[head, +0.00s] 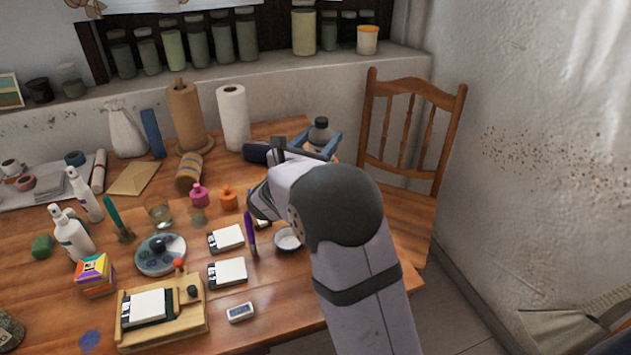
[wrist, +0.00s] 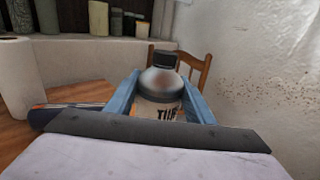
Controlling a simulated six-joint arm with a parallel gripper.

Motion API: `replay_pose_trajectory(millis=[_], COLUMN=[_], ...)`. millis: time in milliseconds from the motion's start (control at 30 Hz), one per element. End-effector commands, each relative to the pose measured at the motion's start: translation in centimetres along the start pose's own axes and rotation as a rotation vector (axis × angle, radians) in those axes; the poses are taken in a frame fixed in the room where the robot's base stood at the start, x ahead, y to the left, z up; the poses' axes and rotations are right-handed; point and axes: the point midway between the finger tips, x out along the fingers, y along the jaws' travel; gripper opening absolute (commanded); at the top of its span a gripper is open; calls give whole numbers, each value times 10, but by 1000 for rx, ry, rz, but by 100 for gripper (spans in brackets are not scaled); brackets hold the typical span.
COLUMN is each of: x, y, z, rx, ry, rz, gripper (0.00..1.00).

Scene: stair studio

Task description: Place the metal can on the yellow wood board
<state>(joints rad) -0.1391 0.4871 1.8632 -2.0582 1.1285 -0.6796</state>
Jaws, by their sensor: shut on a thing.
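The metal can (head: 320,131) has a grey shoulder, a dark cap and a pale label with dark letters. In the wrist view the can (wrist: 160,84) stands upright between the blue fingers of my gripper (wrist: 158,92), which is shut on it. In the head view my gripper (head: 318,143) is at the far right of the table, and my arm hides the can's lower part. I cannot tell whether its base touches the table. The yellow wood board (head: 190,325) lies at the front left, with a white-and-black box, a dark knob-like item and an orange-topped item on it.
A paper towel roll (head: 233,118) and a dark cylindrical item (head: 256,151) stand and lie left of the can. White boxes (head: 227,272), a purple pen-like item (head: 250,233) and a small bowl (head: 288,239) lie between can and board. A chair (head: 412,130) is behind right.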

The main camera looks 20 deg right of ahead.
Motion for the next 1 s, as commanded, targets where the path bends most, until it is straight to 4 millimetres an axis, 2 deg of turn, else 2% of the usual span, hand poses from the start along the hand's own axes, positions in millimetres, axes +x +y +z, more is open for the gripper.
replay_pose_trajectory(millis=[133, 300, 567, 867, 1000], x=[0, 0, 0, 0, 0], y=[0, 0, 0, 0, 0], z=[-26, -45, -51, -82, -87], rx=[-5, -2, 0, -2, 0], ry=[0, -2, -3, -1, -4], rz=[0, 0, 0, 0, 0], gripper=[17, 17, 17, 17, 17])
